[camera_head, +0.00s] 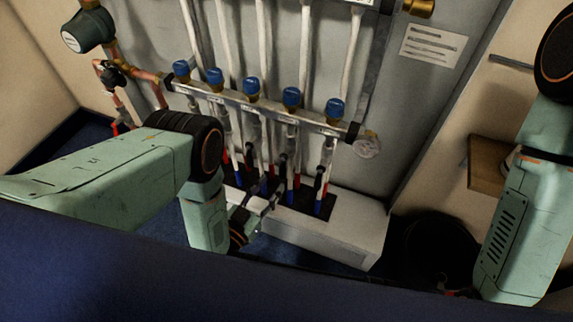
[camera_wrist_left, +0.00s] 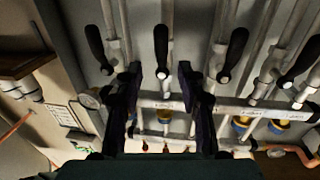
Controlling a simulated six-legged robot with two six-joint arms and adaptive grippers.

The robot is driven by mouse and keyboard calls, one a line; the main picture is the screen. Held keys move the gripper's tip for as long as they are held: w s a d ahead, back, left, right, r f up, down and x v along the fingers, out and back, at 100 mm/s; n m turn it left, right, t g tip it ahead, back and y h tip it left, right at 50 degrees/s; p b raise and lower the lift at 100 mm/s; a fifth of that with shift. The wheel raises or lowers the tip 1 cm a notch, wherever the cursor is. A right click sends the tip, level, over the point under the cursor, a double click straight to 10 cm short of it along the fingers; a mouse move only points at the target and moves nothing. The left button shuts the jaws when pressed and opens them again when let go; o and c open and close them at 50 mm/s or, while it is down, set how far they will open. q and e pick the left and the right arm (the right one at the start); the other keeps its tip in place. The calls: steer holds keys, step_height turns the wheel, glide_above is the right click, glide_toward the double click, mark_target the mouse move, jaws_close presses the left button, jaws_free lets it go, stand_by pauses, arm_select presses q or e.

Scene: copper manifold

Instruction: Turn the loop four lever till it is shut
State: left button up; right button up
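The copper manifold's lower bar (camera_head: 262,105) carries a row of blue caps, and black lever handles hang on the pipes below it. The left wrist view appears upside down against the head view. There, one black lever (camera_wrist_left: 161,45) lies along its pipe, between and beyond the fingertips of my left gripper (camera_wrist_left: 166,85). The fingers are apart with nothing between them, and I see no clear contact. In the head view my left gripper (camera_head: 268,192) is below the bar. Loop labels are too small to read. My right gripper is mostly hidden at the lower right.
Neighbouring black levers (camera_wrist_left: 97,48) and (camera_wrist_left: 234,52) stand close on either side of the fingers. A round gauge (camera_head: 367,145) ends the bar. A pale box (camera_head: 345,225) stands under the pipes. A dark bin (camera_head: 435,250) and a wooden shelf (camera_head: 487,165) are at right.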

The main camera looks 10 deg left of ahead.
mark_target(281, 171)
arm_select(q)
steer(key=b+x, duration=0.2)
steer(key=x, duration=0.4)
steer(key=shift+w, duration=0.1)
steer(key=shift+w+d+b, duration=0.2)
steer(key=shift+w+b, duration=0.1)
steer(key=shift+w, duration=0.3)
jaws_close()
